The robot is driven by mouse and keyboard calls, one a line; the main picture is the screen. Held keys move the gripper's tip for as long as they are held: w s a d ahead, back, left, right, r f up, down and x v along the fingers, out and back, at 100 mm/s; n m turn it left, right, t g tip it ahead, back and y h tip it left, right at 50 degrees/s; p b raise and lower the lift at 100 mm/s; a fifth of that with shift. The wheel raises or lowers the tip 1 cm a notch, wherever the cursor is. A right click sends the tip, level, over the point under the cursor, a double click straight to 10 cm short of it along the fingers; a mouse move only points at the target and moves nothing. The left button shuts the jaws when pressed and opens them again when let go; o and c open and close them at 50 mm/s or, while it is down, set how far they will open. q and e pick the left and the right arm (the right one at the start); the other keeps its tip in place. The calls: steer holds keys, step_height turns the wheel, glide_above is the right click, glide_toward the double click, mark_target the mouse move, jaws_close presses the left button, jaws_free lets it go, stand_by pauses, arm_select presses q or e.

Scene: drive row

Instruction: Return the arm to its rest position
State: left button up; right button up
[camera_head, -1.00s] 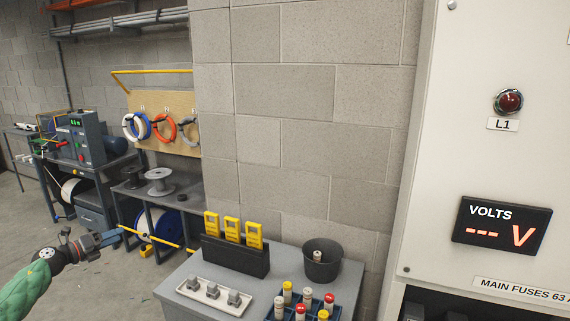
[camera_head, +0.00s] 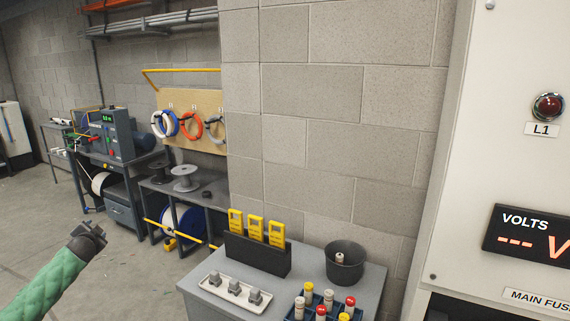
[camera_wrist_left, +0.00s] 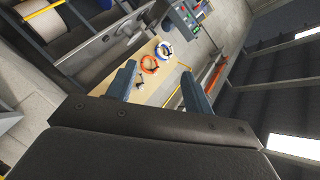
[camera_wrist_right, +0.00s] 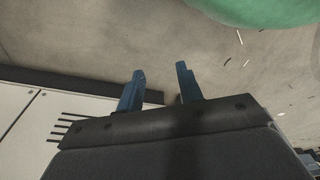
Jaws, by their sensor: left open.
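My left arm comes in at the lower left of the head view, with a green sleeve. Its gripper (camera_head: 92,231) is at the arm's end above the floor, clear of the bench and seen small. In the left wrist view the two blue-grey fingers (camera_wrist_left: 158,72) stand apart with nothing between them; the pegboard and coils show beyond. My right gripper is outside the head view.
A grey bench (camera_head: 204,302) carries a white tray (camera_head: 216,292), a black rack of yellow testers (camera_head: 256,254), a dark bucket (camera_head: 345,265) and a blue fuse crate. A pale cabinet (camera_head: 497,120) stands at the right. Bare floor (camera_head: 40,215) lies at the left around the arm.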

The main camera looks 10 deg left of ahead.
arm_select(q)
steer(key=s+d+f+g+h, duration=0.2)
steer(key=s+d+f, duration=0.5)
steer(key=f, duration=0.9)
steer(key=s+d+f+n+g+h, duration=0.15)
steer(key=s+d+f, duration=0.6)
steer(key=f, duration=0.95)
steer(key=s+d+f+g+h, duration=0.1)
steer(key=s+d+f+g, duration=0.25)
steer(key=d+f, duration=0.95)
steer(key=s+d+f+g+h, duration=0.2)
steer(key=s+d+f, duration=1.4)
steer(key=s+f, duration=0.35)
steer(key=s+d+f+g+h, duration=0.1)
steer(key=s+d+f, duration=0.1)
steer(key=s+d, duration=0.6)
steer(key=s+d+f+g+h+b, duration=0.1)
steer(key=s+d+f, duration=0.2)
steer(key=s+d, duration=0.6)
steer(key=shift+d+f+n, duration=0.35)
steer(key=shift+d+n, duration=0.1)
steer(key=shift+d, duration=0.65)
arm_select(e)
steer(key=w+r, duration=0.1)
steer(key=w+a+r, duration=0.1)
steer(key=shift+w+a+r, duration=0.15)
steer(key=shift+a+r, duration=0.05)
steer(key=shift+r, duration=0.15)
